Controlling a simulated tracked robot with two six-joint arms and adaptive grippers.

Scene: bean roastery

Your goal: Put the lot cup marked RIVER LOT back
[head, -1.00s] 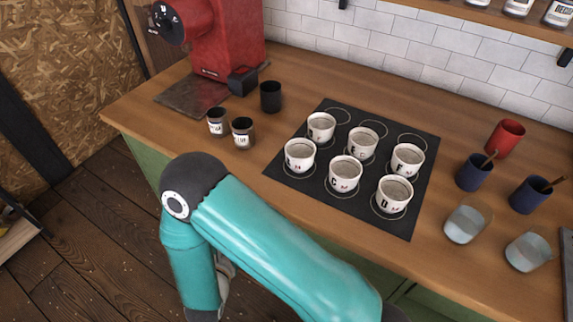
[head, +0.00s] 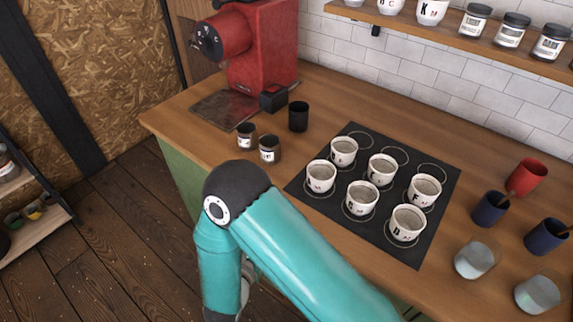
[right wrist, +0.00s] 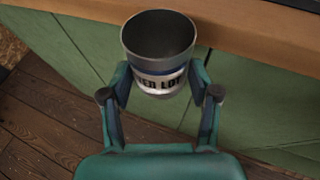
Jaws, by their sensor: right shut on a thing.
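A dark grey metal lot cup (right wrist: 160,42) fills the upper middle of the right wrist view. My right gripper (right wrist: 159,84) is shut on this cup, one finger on each side, in front of the green counter front and below the wooden edge. Two similar small dark cups with white labels (head: 246,136) (head: 269,150) stand on the counter in the head view; their text is too small to read. My left gripper is not in view.
A red grinder (head: 258,50) and a black cup (head: 298,116) stand behind the small cups. A black mat (head: 410,251) holds several white bowls. Blue cups (head: 489,208), a red cup (head: 526,177) and glasses (head: 476,258) stand right. A wall shelf (head: 455,34) holds jars.

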